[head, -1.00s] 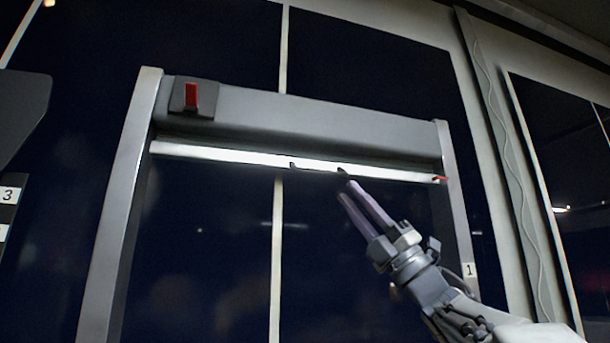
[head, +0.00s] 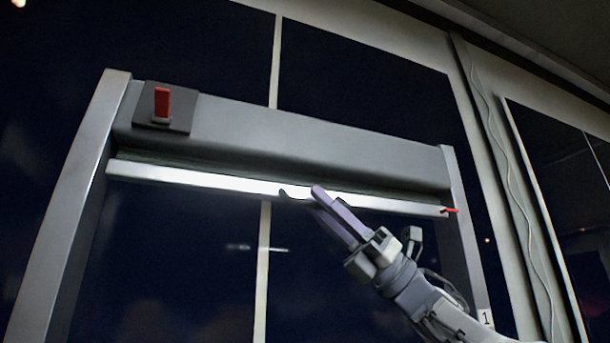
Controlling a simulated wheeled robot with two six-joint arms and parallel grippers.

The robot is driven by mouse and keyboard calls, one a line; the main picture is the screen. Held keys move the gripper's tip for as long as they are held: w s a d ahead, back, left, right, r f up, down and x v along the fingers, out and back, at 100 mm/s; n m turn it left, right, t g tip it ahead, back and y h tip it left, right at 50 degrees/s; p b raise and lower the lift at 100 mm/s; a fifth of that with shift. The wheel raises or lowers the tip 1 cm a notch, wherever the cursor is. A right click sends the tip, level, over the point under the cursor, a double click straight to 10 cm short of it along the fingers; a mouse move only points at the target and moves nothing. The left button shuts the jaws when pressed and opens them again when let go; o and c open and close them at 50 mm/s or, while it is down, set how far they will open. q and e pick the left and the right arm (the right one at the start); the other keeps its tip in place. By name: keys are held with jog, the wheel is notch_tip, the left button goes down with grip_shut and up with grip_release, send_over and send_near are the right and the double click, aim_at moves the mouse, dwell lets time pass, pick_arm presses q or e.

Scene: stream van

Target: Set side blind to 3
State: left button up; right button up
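The side blind is rolled up under its grey housing (head: 290,135). Its pale bottom bar (head: 200,180) hangs just below the housing, with a red pointer (head: 449,210) at its right end. The pointer is well above the label 1 (head: 485,318) on the right post. My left gripper is not in view.
A red lever (head: 161,103) on a dark plate (head: 183,115) sits at the housing's left end. Grey side posts (head: 70,215) frame the blind. A pale cable (head: 507,160) runs down the wall at right. Dark window glass lies below the bar.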

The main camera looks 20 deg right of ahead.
aim_at(306, 201)
jog(key=shift+p+x, duration=0.7)
jog(key=shift+x, duration=1.1)
grip_shut()
